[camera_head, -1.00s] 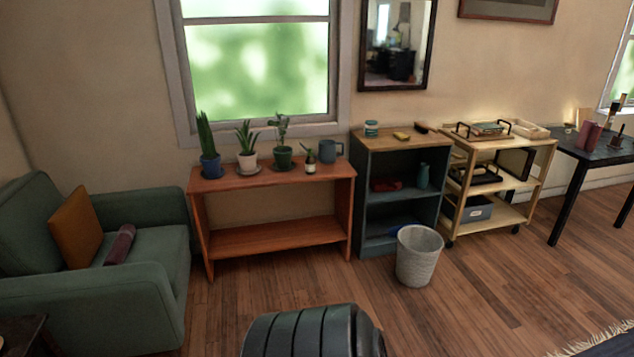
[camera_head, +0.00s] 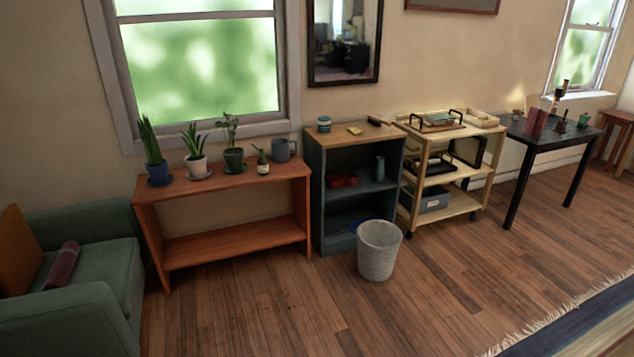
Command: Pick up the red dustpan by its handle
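A small red object (camera_head: 343,180) lies on the middle shelf of the dark blue-grey bookcase (camera_head: 315,200). It may be the red dustpan, but it is too small to tell its shape or handle. A slim teal vase (camera_head: 379,168) stands to its right on the same shelf. Neither of my grippers is in view.
A grey wastebasket (camera_head: 378,252) stands on the floor in front of the bookcase's right side. An orange wooden bench with potted plants (camera_head: 240,254) is to the left, a wooden cart (camera_head: 462,202) to the right. A green armchair (camera_head: 88,275) is at far left. The middle floor is clear.

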